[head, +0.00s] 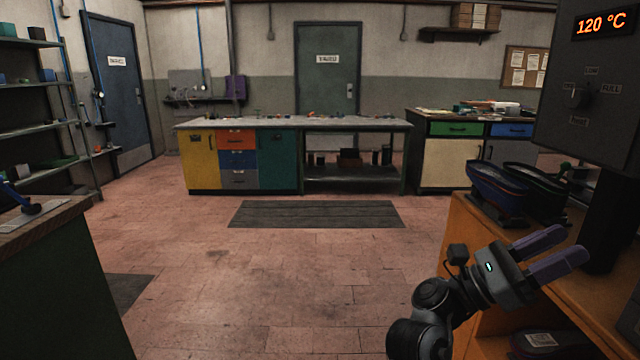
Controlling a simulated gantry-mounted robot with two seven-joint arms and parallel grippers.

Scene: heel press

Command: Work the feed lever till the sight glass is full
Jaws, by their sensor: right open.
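I cannot make out a feed lever or a sight glass in the head view. A dark machine cabinet (560,150) stands at the right edge. It has an orange display (604,27) reading 120 °C and a selector knob (577,96) with small labels around it, one reading FULL. My right gripper (576,244) is in the lower right, in front of and below the cabinet. Its two purple fingers are apart, with nothing between them. My left gripper is out of view.
A left bench (45,225) holds a blue-handled item (18,195). A long workbench (290,123) stands behind a floor mat (315,214). The middle floor is clear.

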